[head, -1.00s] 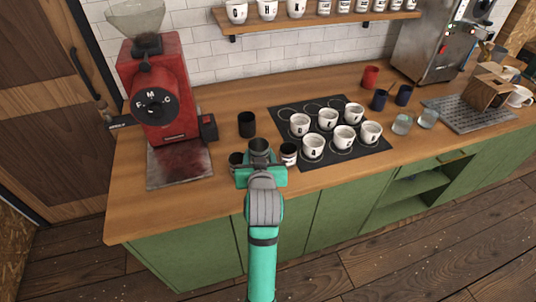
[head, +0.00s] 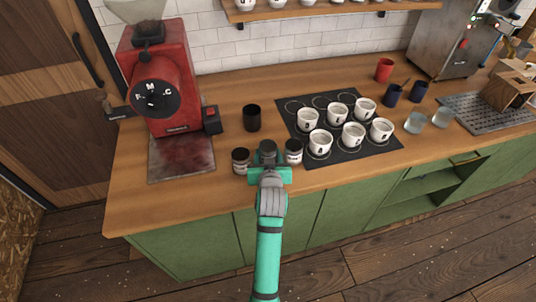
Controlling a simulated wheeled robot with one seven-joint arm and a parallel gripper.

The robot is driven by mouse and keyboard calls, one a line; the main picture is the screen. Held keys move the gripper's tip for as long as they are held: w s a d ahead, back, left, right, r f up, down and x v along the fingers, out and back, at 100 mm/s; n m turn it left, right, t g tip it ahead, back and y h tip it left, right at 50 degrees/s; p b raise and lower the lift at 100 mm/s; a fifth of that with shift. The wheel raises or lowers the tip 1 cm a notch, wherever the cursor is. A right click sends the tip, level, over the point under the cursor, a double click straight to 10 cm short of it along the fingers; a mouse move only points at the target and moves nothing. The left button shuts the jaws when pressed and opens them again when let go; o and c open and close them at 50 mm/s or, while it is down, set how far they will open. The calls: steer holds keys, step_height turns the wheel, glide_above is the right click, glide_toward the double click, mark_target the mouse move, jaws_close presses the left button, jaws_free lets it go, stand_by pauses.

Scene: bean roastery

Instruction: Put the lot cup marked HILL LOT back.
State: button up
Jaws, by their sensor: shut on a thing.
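My gripper (head: 269,170) is at the counter's front edge, shut on a small dark lot cup (head: 267,149). The held cup is upright, between two similar dark cups with pale labels, one at left (head: 240,161) and one at right (head: 293,151). The held cup's label is hidden, so I cannot read whether it says HILL LOT. The neighbours' labels are too small to read. I cannot tell whether the held cup touches the counter.
A black cup (head: 252,118) stands behind the row. A black mat (head: 312,156) with several lettered white cups lies to the right. A red grinder (head: 158,90) stands at left. Bare wooden counter (head: 225,195) lies at front left.

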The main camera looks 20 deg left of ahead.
steer(key=shift+d, duration=0.25)
steer(key=shift+f, duration=0.1)
steer(key=o, duration=0.8)
steer(key=shift+a, duration=0.1)
steer(key=shift+o, duration=0.2)
steer(key=v, duration=1.2)
